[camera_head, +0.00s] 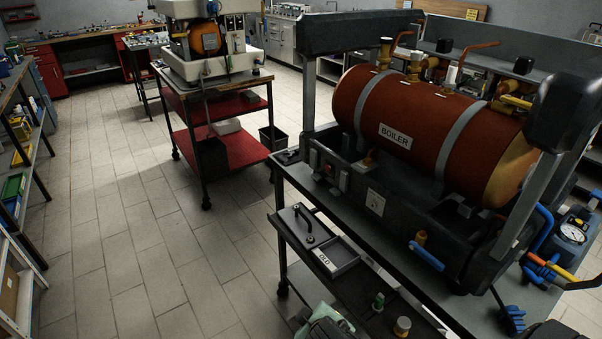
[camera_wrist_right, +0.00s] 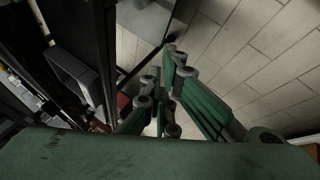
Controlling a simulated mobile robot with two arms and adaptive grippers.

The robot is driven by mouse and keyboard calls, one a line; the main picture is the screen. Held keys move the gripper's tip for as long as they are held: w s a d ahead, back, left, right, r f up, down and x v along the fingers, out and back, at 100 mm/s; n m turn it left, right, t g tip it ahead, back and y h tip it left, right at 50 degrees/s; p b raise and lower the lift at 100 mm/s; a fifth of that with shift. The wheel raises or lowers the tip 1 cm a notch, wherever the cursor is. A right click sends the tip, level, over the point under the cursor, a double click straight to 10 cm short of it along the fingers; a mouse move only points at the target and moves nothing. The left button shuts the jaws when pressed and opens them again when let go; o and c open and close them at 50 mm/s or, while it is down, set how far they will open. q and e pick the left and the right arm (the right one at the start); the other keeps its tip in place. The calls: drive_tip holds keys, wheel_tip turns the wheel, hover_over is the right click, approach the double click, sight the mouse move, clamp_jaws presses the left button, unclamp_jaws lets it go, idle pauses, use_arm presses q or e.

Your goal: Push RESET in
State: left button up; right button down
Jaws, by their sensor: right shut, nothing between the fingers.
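The red boiler (camera_head: 425,125), labelled BOILER, lies in a dark frame on the workbench at the right of the head view. Small red controls (camera_head: 314,157) sit at the left end of its dark base. No RESET lettering can be read, so I cannot tell which control it is. My right gripper (camera_wrist_right: 160,100), with green and grey links, is shut and empty in the right wrist view, with floor and bench parts behind it. It touches no control that I can see. My left gripper is not in view.
A grey tray marked OLD (camera_head: 336,260) lies on the lower shelf. A pressure gauge (camera_head: 572,233) with blue pipework is at the right. A blue-handled valve (camera_head: 426,256) juts from the boiler's front. A second machine stands on a red-shelved cart (camera_head: 235,148). The tiled floor at left is clear.

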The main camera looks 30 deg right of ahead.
sight(328, 168)
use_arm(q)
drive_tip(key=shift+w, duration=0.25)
use_arm(e)
drive_tip(key=w+d+r+n+t+h, duration=0.2)
drive_tip(key=w+r+n+t+h, duration=0.1)
drive_tip(key=w+r, duration=0.6)
drive_tip(key=w+d+r+n+t+h, duration=0.3)
drive_tip(key=w+r+t+h, duration=0.1)
drive_tip(key=w+r, duration=0.6)
drive_tip(key=w, duration=0.3)
drive_tip(key=shift+d+t+h, duration=0.15)
drive_tip(key=shift+t+h, duration=0.15)
drive_tip(key=shift+t, duration=0.1)
drive_tip(key=shift+w, duration=0.1)
use_arm(q)
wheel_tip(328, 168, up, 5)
drive_tip(key=p, duration=0.5)
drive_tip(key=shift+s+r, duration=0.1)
use_arm(e)
drive_tip(key=s+d+x, duration=0.2)
drive_tip(key=x, duration=1)
drive_tip(key=shift+w+d, duration=0.35)
drive_tip(key=shift+f, duration=0.1)
